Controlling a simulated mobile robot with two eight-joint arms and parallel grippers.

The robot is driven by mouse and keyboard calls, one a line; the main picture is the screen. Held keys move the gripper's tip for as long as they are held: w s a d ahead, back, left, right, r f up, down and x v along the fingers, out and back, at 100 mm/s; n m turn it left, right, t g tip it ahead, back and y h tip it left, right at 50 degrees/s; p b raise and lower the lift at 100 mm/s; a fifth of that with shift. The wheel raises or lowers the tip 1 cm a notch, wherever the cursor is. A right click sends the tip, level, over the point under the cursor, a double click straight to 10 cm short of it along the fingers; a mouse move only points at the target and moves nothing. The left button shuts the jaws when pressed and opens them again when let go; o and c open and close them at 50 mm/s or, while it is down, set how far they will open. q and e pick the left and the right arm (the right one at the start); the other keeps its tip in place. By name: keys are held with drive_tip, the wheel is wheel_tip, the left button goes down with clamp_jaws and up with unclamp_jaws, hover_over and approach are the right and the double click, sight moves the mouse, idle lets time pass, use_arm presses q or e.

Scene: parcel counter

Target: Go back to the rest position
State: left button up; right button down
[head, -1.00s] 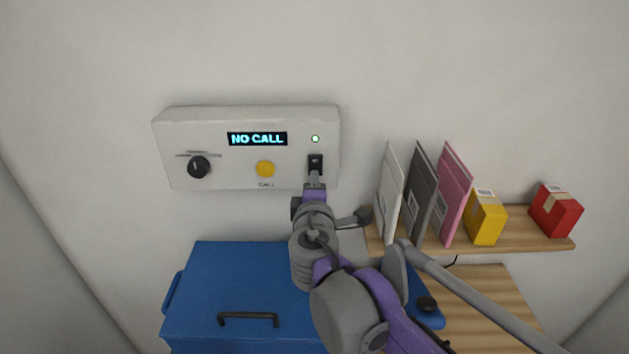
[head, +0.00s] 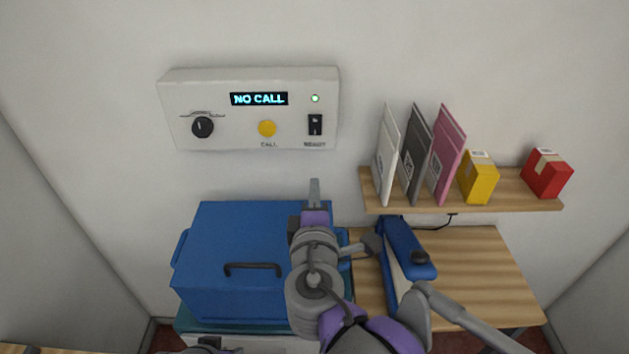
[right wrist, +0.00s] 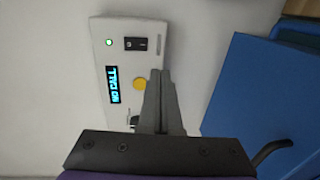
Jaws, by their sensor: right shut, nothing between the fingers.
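My right gripper (head: 314,192) is shut and empty. In the head view it points up, below the wall panel and in front of the blue box, apart from the panel. In the right wrist view its closed fingers (right wrist: 160,100) show in front of the panel. The white panel (head: 180,95) has a black knob (head: 202,127), a yellow call button (head: 267,128), a black ready switch (head: 315,125), a lit green lamp (head: 315,98) and a display (head: 259,99) reading NO CALL. My left gripper cannot be made out.
A blue box (head: 230,235) with a dark handle (head: 252,268) stands below the panel. A wooden shelf (head: 520,200) holds white, dark grey and pink envelopes, a yellow box (head: 479,178) and a red box (head: 546,174). A blue-and-white device (head: 400,255) stands on a wooden table (head: 480,275).

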drive_tip(key=shift+w, duration=0.15)
drive_tip(key=s+d+f+m+g+h, duration=0.25)
drive_tip(key=d+f+m, duration=0.25)
drive_tip(key=d+f, duration=0.25)
drive_tip(key=s+d+f+m+g+h, duration=0.1)
drive_tip(key=s+d+f+m+g, duration=0.3)
drive_tip(key=d+f, duration=0.3)
drive_tip(key=s+d+f+m+g+y, duration=0.3)
drive_tip(key=s+f+m, duration=0.6)
drive_tip(key=s+f, duration=0.3)
drive_tip(key=shift+g, duration=0.85)
drive_tip(key=shift+d+y, duration=0.1)
drive_tip(key=shift+y, duration=0.15)
